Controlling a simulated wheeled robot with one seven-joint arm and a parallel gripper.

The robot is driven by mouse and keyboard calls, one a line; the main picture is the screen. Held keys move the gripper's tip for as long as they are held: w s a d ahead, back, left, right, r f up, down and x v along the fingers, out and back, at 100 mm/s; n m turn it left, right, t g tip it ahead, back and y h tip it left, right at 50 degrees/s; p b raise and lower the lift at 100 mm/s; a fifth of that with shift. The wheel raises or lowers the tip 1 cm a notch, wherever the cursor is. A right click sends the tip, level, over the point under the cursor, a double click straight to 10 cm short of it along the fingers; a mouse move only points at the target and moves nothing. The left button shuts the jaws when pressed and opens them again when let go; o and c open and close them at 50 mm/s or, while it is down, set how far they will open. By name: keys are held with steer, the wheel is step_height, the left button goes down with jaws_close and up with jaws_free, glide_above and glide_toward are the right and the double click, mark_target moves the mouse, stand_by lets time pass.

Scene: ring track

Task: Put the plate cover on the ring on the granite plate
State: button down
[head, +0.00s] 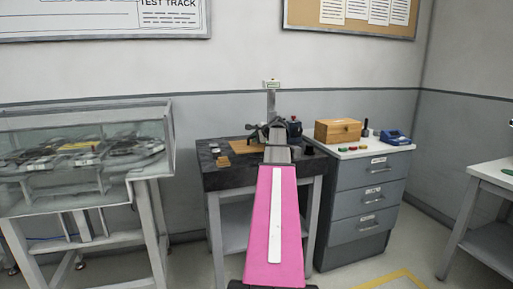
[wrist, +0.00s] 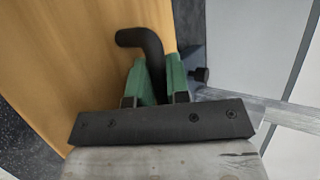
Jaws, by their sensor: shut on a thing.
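The plate cover, a tan wooden board with a black bent handle, fills the left of the wrist view (wrist: 70,75). It also shows in the head view (head: 240,146), over the dark granite plate (head: 228,178), partly hidden by my arm. My gripper (wrist: 157,78) has green fingertips shut on the cover's black handle. Speckled granite (wrist: 25,145) shows past the cover's edge at the lower left of the wrist view. I cannot tell whether the cover touches the plate. I cannot make out the ring.
Small white and brown pieces (head: 223,161) lie at the plate's left. A drawer cabinet (head: 363,200) at the right bears a wooden box (head: 338,131), a blue device (head: 395,137) and small coloured pieces. A glass case (head: 85,150) stands at the left.

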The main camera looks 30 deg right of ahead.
mark_target(257, 145)
steer(key=shift+d+f, duration=0.35)
steer(key=shift+f, duration=1.85)
steer(key=shift+f, duration=0.1)
steer(key=c, duration=1.1)
jaws_free()
steer(key=shift+f, duration=0.1)
steer(key=v, duration=1.2)
